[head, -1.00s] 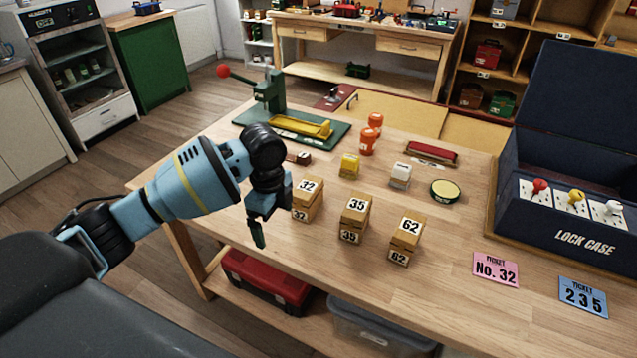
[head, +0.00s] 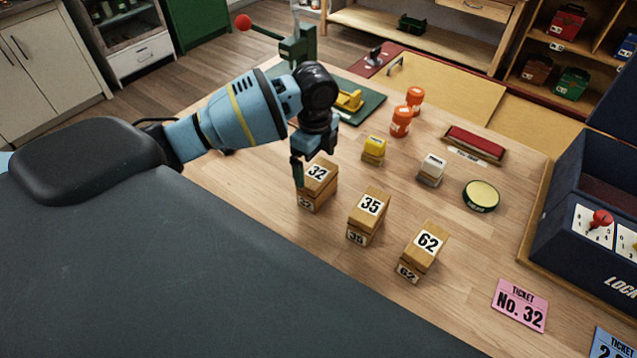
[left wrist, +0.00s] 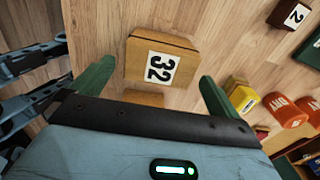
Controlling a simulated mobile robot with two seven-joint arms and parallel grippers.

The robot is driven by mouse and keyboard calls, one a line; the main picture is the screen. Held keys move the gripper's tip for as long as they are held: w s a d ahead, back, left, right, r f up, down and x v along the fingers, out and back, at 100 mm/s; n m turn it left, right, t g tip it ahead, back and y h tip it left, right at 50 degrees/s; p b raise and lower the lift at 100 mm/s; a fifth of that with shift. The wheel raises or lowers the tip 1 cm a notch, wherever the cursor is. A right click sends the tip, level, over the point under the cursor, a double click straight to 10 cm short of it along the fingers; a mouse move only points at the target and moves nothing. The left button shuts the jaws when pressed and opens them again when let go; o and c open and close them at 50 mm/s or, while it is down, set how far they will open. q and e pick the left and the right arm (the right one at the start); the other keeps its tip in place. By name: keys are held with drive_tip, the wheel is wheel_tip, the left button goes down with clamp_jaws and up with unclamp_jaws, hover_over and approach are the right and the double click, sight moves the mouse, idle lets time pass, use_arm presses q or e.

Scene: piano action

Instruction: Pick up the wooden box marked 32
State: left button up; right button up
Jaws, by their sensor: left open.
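The wooden box marked 32 (head: 318,183) stands on the workbench, leftmost of three numbered boxes. It also shows in the left wrist view (left wrist: 144,60), where its label lies between the two green fingertips. My left gripper (head: 299,172) is at the near left side of this box in the head view, its far finger hidden. In the left wrist view the left gripper (left wrist: 150,92) is open, with a finger on each side of the box and visible gaps. I cannot tell whether anything touches. My right gripper is not in view.
Boxes marked 35 (head: 369,206) and 62 (head: 428,243) stand to the right. Behind are a yellow block (head: 374,148), a white block (head: 431,166), orange bottles (head: 401,122) and a round tin (head: 481,195). A pink ticket (head: 520,304) lies by the dark blue lock case (head: 566,225).

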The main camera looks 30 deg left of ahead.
sight(317, 173)
use_arm(q)
drive_tip(key=shift+f, duration=0.75)
drive_tip(key=shift+d+f, duration=0.1)
drive_tip(key=shift+f, duration=0.25)
wheel_tip(317, 173, down, 4)
drive_tip(key=shift+w+d+f, duration=0.1)
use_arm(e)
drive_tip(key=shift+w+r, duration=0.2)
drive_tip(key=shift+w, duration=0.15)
use_arm(q)
drive_tip(key=c, duration=0.8)
drive_tip(key=shift+c, duration=0.2)
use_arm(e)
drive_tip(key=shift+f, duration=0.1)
